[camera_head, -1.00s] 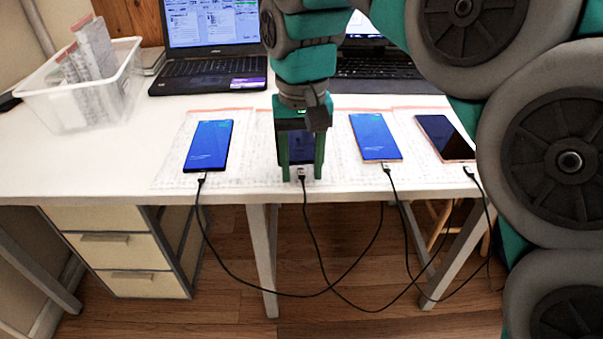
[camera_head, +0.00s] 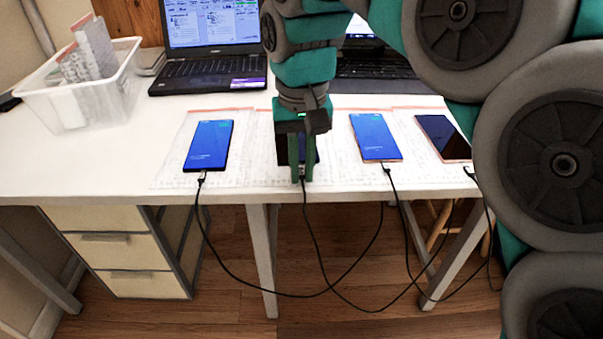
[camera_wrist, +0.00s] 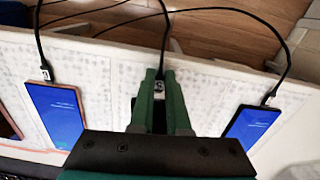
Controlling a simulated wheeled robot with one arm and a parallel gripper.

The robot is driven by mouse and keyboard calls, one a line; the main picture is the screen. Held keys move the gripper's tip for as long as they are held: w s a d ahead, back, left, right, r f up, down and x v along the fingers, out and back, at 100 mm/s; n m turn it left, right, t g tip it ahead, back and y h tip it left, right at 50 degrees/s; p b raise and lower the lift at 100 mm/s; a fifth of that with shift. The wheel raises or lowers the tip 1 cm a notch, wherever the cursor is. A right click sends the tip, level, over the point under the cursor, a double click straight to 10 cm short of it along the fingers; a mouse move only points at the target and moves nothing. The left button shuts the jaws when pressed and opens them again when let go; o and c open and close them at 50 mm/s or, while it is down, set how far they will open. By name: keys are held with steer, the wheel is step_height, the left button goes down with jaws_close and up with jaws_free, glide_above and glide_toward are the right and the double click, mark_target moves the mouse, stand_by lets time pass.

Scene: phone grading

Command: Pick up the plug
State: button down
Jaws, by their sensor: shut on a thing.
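My gripper (camera_head: 302,180) points down over the second phone from the left (camera_head: 311,150), at the table's front edge. Its green fingers are shut on the plug (camera_wrist: 160,88) at that phone's near end. In the wrist view the fingers (camera_wrist: 160,78) close around the plug from both sides, and a black cable (camera_wrist: 164,45) runs from it over the table edge. My gripper hides most of this phone. I cannot tell whether the plug is still seated in it.
Other phones lie on the white table (camera_head: 90,165): one at left (camera_head: 208,146), one right of my gripper (camera_head: 375,137), and one further right (camera_head: 444,138), each with a cable. A clear bin (camera_head: 85,100) and a laptop (camera_head: 210,75) stand behind. Cables hang below the edge.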

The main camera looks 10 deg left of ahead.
steer(key=shift+r, duration=0.1)
stand_by(0.3)
steer(key=shift+r, duration=1.85)
steer(key=s+d+r+b, duration=0.2)
steer(key=s+d, duration=0.9)
steer(key=p, duration=0.3)
glide_above(303, 184)
steer(key=s+d, duration=0.1)
step_height(303, 184, down, 2)
steer(key=shift+w+a+f, duration=0.45)
steer(key=shift+a+f, duration=0.05)
steer(key=shift+f, duration=0.1)
steer(key=shift+w+a+f+b, duration=0.1)
steer(key=shift+w+f+b, duration=0.15)
steer(key=shift+w+f, duration=0.25)
steer(key=shift+w+a+f+b, duration=0.1)
steer(key=shift+w+f+b, duration=0.15)
steer(key=shift+f, duration=0.45)
steer(key=shift+w+a+f+p, duration=0.1)
steer(key=shift+w+a+p, duration=0.15)
steer(key=shift+w, duration=0.3)
stand_by(1.0)
